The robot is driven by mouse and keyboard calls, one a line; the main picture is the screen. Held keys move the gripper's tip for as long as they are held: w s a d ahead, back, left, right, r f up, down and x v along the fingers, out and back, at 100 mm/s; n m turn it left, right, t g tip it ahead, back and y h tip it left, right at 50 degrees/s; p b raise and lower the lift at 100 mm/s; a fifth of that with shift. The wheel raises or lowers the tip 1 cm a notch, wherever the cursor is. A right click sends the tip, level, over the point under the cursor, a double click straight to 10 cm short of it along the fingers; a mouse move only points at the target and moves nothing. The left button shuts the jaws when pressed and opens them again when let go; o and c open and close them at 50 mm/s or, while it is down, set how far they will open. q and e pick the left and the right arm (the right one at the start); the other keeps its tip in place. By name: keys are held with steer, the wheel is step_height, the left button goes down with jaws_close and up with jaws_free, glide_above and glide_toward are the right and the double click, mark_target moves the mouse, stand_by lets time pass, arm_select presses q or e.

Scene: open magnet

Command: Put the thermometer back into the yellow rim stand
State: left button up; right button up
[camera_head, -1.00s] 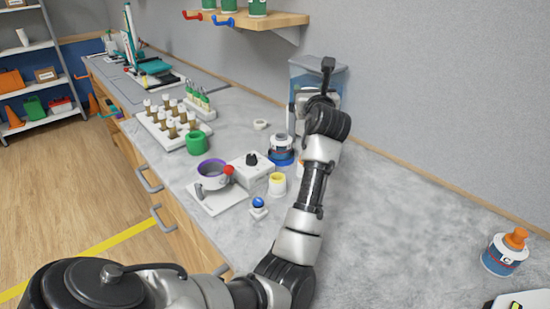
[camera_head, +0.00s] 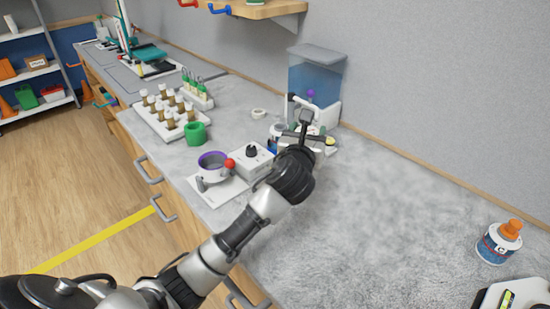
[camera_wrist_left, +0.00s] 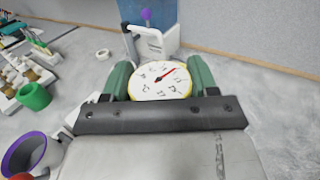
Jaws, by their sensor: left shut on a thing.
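My right gripper is not in view.
The purple-rimmed cup (camera_head: 212,162), white box with black knob (camera_head: 252,158), green mug (camera_head: 195,133) and vial rack (camera_head: 160,122) stand left of my arm. The clear container (camera_head: 315,75) is by the wall. The counter's right middle is clear; an orange-capped bottle (camera_head: 500,243) stands far right.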

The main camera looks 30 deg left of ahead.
arm_select(q)
steer(key=a+f, duration=0.2)
steer(key=f, duration=0.1)
steer(key=a+f, duration=0.2)
steer(key=a, duration=0.1)
steer(key=a+f, duration=0.2)
steer(key=f, duration=0.1)
steer(key=shift+w+a+f, duration=0.3)
steer(key=shift+w+a, duration=0.05)
steer(key=shift+a, duration=0.05)
steer(key=shift+f, duration=0.15)
steer(key=o, duration=1)
